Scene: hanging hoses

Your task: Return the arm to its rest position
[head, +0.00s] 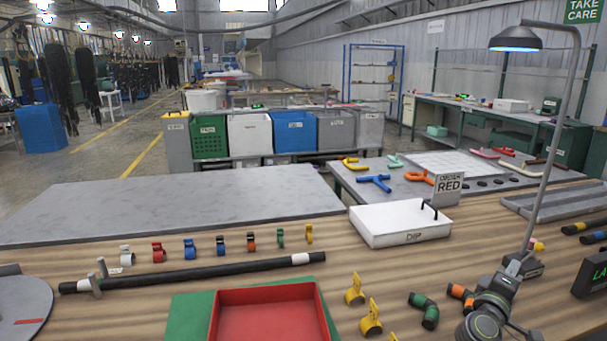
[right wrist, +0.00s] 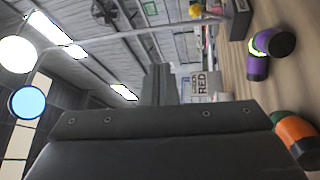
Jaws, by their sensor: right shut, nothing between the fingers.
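My right arm comes in at the bottom right of the head view, and its dark gripper (head: 520,264) is above the wooden table, close to the foot of the lamp pole. In the right wrist view its two fingers (right wrist: 158,84) are together with nothing between them. The wrist view is turned on its side and looks across the hall toward the ceiling lights. My left gripper is not in the head view.
The table holds a red tray (head: 268,317), a black hose (head: 200,271), a white DIP box (head: 400,226), yellow clamps (head: 370,318) and a green-ended hose piece (head: 424,308). A lamp pole (head: 553,140) rises beside my right gripper. Purple (right wrist: 257,66) and orange (right wrist: 294,131) pieces show in the wrist view.

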